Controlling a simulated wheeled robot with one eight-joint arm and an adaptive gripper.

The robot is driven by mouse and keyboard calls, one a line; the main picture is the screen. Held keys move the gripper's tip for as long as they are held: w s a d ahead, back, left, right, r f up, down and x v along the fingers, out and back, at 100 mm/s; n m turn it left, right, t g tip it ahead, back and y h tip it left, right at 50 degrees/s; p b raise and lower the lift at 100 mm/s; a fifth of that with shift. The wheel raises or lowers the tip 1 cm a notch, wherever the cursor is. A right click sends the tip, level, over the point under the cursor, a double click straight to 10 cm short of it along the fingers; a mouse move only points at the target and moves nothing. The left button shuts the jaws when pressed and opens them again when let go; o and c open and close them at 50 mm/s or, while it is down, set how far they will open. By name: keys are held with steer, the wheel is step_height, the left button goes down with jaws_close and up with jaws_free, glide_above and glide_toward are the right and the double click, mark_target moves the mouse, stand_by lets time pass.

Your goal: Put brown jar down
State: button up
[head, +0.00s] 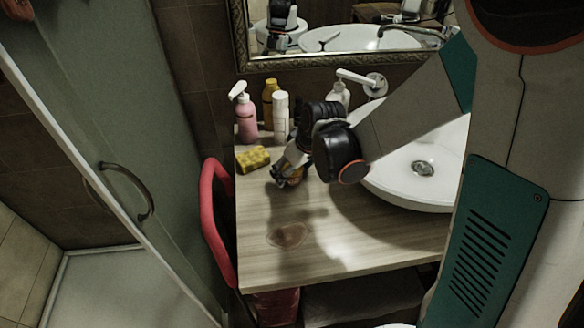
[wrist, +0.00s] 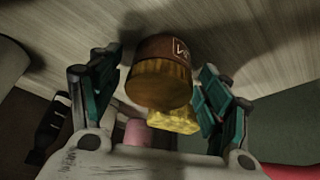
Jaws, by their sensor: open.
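The brown jar (wrist: 158,75) has a golden-brown lid and a dark label band. In the wrist view it sits between my gripper's two fingers, its lid end toward the camera and its far end against or very near the wooden counter. My gripper (wrist: 160,80) is open, with a visible gap between each finger and the jar. In the head view, my gripper (head: 287,172) is low over the counter (head: 340,255), and the jar (head: 293,181) is mostly hidden behind the fingers.
A yellow sponge (head: 253,159) lies just left of the jar. A pink pump bottle (head: 244,115), a yellow bottle (head: 270,102) and a white bottle (head: 281,118) stand behind. The counter's front is clear; a red chair (head: 214,220) stands left.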

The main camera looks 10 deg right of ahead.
steer(key=p+v, duration=0.5)
steer(key=v, duration=0.8)
steer(key=s+d+r+m+t+h, duration=0.1)
steer(key=s+d+r+m, duration=0.2)
steer(key=s, duration=0.4)
steer(key=s+d+r+m+t+h, duration=0.1)
steer(key=s+d+r+m+t, duration=0.1)
steer(key=s+d+r, duration=0.3)
step_height(320, 180, up, 2)
steer(key=s+m, duration=0.1)
steer(key=s, duration=0.1)
steer(key=shift+s+d, duration=0.3)
steer(key=shift+s, duration=0.05)
